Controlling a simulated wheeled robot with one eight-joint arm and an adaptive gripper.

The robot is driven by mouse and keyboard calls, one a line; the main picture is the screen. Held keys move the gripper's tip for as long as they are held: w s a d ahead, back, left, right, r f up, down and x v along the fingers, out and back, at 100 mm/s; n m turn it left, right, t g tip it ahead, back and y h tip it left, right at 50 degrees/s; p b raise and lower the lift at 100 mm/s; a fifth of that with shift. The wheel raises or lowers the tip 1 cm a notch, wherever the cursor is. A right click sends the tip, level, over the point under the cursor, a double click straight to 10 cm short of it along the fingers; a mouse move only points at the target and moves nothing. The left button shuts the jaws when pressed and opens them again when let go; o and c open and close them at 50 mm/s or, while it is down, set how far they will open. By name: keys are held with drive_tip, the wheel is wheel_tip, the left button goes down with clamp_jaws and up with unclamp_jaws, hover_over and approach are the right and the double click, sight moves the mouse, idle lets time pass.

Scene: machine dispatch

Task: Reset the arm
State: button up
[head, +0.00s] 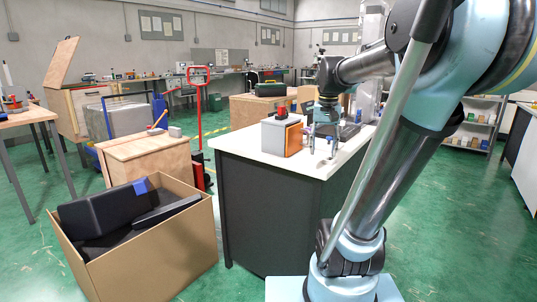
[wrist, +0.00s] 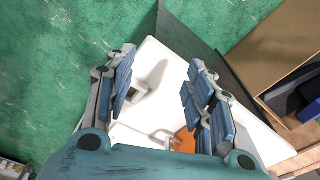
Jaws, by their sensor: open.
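My arm rises from the lower right and bends over the white-topped counter (head: 255,147). My gripper (head: 324,118) hangs above the counter top, close to the grey and orange box (head: 283,136); its fingertips are hard to make out in the head view. In the wrist view my gripper (wrist: 163,75) has its two blue-grey fingers spread wide apart with nothing between them. Below them lies the white counter top (wrist: 165,62), with a grey fitting (wrist: 152,82) and an orange patch (wrist: 186,139) near the right finger.
An open cardboard box (head: 150,255) with black cases stands on the floor left of the counter. Behind it are a wooden crate (head: 150,158) and a red hand truck (head: 198,110). Small metal fittings (head: 331,140) stand on the counter beside the orange box.

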drive_tip(key=s+f+n+t, duration=0.1)
drive_tip(key=s+f+n, duration=0.1)
drive_tip(key=s+f, duration=1.4)
wheel_tip(320, 180, down, 3)
drive_tip(key=shift+s+r+n, duration=0.1)
drive_tip(key=shift+s+n, duration=0.15)
drive_tip(key=shift+n, duration=0.05)
